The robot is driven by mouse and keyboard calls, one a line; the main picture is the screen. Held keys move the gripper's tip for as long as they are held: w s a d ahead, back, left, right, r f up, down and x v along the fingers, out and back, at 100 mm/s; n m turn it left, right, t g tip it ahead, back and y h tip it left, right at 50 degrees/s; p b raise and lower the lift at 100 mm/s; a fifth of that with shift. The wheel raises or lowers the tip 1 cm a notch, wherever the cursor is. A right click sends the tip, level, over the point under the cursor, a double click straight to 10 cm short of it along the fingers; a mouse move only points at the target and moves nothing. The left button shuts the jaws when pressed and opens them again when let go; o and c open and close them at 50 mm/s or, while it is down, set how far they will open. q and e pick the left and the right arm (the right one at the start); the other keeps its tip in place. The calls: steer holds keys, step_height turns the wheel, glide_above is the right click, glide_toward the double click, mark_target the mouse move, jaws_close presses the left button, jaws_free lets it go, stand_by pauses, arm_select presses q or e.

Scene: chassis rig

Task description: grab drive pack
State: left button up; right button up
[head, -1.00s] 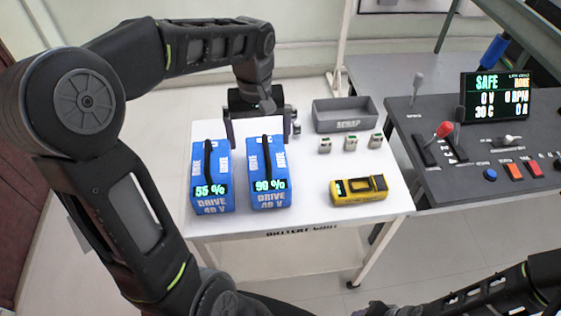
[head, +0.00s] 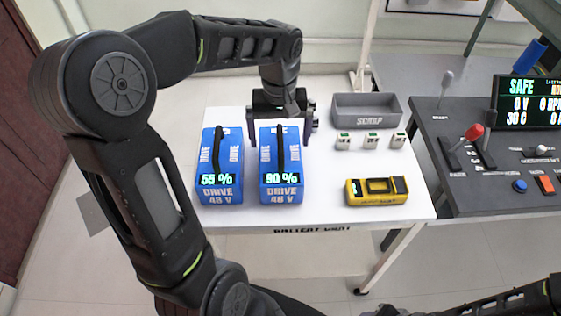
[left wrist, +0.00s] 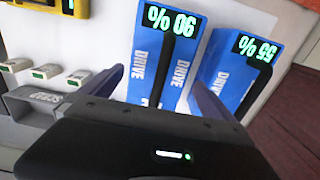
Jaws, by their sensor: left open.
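Two blue drive packs with black top handles stand upright on a white cart. The left pack (head: 220,190) reads 55 % and the right pack (head: 281,192) reads 90 %. My left gripper (head: 280,128) is open at the far end of the 90 % pack, one finger to each side of it. In the left wrist view the 90 % pack (left wrist: 148,50) lies between the spread fingers (left wrist: 160,95), and the 55 % pack (left wrist: 232,62) is outside them. I cannot tell whether the fingers touch the pack. My right gripper is out of view.
The white cart (head: 320,207) also carries a yellow meter (head: 376,199), several small grey-white blocks and a grey scrap bin (head: 366,110). A dark control console (head: 480,180) with levers and a SAFE display (head: 520,100) stands at the right. The cart's front middle is clear.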

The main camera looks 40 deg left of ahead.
arm_select(q)
steer(key=shift+f, duration=0.35)
steer(key=shift+s+d+f+p, duration=0.1)
steer(key=shift+f+p, duration=0.1)
steer(key=shift+f, duration=1.1)
steer(key=shift+s+d+f+p, duration=0.1)
steer(key=shift+f+p, duration=0.1)
steer(key=shift+f, duration=1.1)
steer(key=c, duration=1.6)
steer(key=shift+w+r, duration=0.1)
steer(key=shift+w, duration=0.05)
steer(key=shift+c, duration=0.5)
steer(key=shift+r, duration=0.1)
